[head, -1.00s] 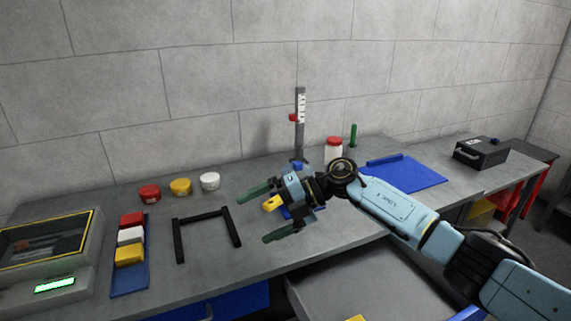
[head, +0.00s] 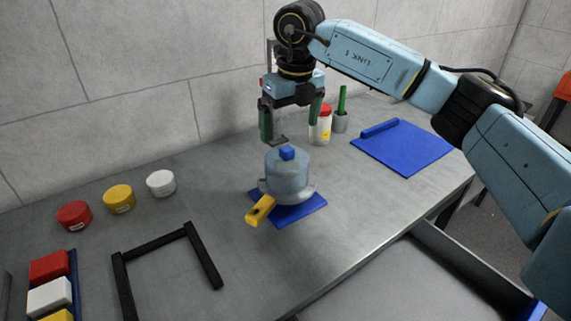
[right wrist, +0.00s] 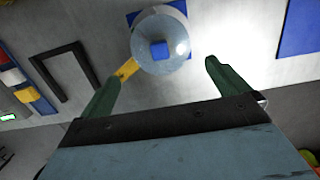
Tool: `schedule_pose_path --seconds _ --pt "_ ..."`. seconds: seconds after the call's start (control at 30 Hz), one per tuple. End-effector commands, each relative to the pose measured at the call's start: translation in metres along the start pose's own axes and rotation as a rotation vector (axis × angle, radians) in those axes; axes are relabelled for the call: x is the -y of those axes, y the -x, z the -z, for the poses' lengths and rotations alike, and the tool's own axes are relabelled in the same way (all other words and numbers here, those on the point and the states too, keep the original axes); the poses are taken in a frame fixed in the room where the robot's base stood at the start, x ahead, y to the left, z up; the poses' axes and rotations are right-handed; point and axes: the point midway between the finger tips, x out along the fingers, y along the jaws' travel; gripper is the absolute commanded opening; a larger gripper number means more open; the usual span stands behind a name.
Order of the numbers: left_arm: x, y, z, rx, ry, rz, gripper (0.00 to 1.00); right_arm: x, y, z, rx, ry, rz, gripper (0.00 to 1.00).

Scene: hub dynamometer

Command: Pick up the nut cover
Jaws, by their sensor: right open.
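A clear bluish dome with a blue knob, which looks like the nut cover (head: 287,176), sits on a pale round dish (head: 304,192) with a yellow handle (head: 260,210). The dish rests on a small blue mat (head: 313,206) on the bench. My right gripper (head: 291,131) is open and empty, fingers pointing down, above the cover and apart from it. In the right wrist view the cover (right wrist: 173,35) shows from above, beyond and between the green fingertips (right wrist: 161,73). My left gripper is not in view.
A red-capped white jar (head: 320,127) and a green upright stick in a grey cup (head: 341,110) stand close behind the right gripper. A blue board (head: 410,150) lies to the right. A black frame (head: 160,243) and red, yellow and white round containers (head: 119,199) are at left.

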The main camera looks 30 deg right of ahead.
Motion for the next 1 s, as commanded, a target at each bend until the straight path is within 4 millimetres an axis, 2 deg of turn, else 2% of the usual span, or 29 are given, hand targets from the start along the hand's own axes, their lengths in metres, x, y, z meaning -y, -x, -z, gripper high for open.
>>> schedule_pose_path --seconds 0.03,0.1,0.33,0.6,0.9,0.93,1.0 --pt "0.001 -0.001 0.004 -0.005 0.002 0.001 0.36 0.0 -0.011 0.0 -0.002 0.0 -0.001 1.0" --pt "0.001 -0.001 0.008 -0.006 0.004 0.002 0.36 0.0 -0.019 0.0 -0.002 0.0 -0.001 1.0" --pt "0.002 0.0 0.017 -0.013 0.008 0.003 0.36 0.0 -0.036 -0.001 -0.002 0.0 -0.002 1.0" --pt "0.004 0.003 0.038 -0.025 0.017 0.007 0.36 0.001 -0.074 -0.003 -0.002 0.002 -0.003 1.0" --pt "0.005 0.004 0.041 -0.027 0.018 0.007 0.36 0.001 -0.08 -0.003 0.0 0.001 -0.003 1.0" --pt "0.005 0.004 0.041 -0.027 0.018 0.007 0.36 0.001 -0.079 -0.003 0.0 0.001 -0.003 0.99" --pt "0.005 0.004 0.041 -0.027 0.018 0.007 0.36 0.001 -0.079 -0.003 0.0 0.001 -0.003 0.9"
